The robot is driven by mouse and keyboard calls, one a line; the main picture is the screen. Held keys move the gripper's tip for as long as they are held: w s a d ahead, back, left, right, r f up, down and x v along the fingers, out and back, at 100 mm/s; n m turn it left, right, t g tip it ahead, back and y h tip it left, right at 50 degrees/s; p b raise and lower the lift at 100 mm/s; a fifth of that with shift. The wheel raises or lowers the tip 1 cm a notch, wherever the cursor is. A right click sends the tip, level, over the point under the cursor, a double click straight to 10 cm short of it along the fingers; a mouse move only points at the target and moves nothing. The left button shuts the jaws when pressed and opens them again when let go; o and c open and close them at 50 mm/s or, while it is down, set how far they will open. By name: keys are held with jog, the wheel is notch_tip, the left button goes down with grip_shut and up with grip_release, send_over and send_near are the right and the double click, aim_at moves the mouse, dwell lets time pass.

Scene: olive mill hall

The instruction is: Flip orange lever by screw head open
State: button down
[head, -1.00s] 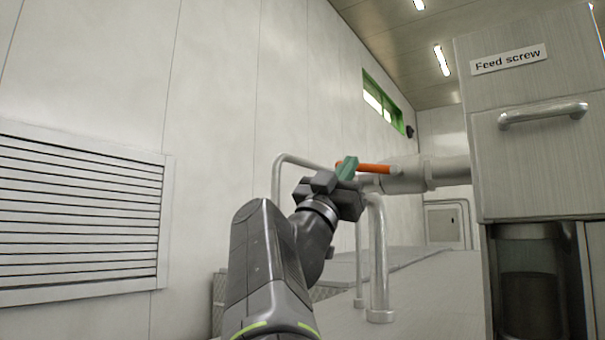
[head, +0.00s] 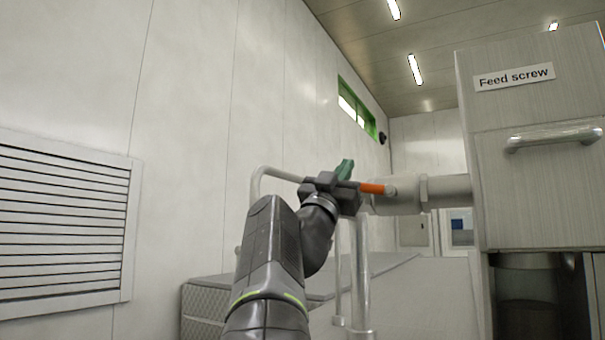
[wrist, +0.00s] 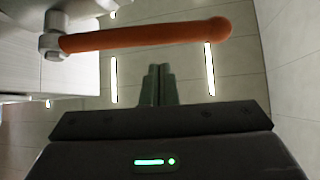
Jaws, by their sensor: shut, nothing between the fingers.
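The orange lever (head: 372,188) shows in the head view on the pipe beside the Feed screw cabinet, partly hidden behind my gripper. In the wrist view the orange lever (wrist: 150,36) runs across the top of the picture, from a metal pivot (wrist: 54,42) at the left to a rounded free end at the right. My gripper (wrist: 158,70) is shut and empty, its green fingertips just below the lever in that view. In the head view my gripper (head: 344,168) is at the lever's left part.
The steel cabinet (head: 535,185) labelled Feed screw stands at the right, with a bar handle (head: 555,138). A thick pipe (head: 445,191) joins it to the lever. A bent metal rail (head: 256,195) stands near my gripper. A louvred vent (head: 62,220) is on the left wall.

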jog(key=shift+w+d+f, duration=0.1)
jog(key=shift+w+f, duration=0.2)
jog(key=shift+f, duration=0.3)
jog(key=shift+w+f, duration=0.3)
jog(key=shift+f, duration=0.25)
jog(key=shift+t, duration=0.3)
jog(key=n+t+y, duration=0.1)
jog(key=n, duration=0.1)
jog(key=f+n+t+y+b, duration=0.1)
jog(key=n+y, duration=0.1)
jog(key=f+n+t+y+b, duration=0.1)
jog(key=n+y, duration=0.1)
jog(key=shift+n+t, duration=0.4)
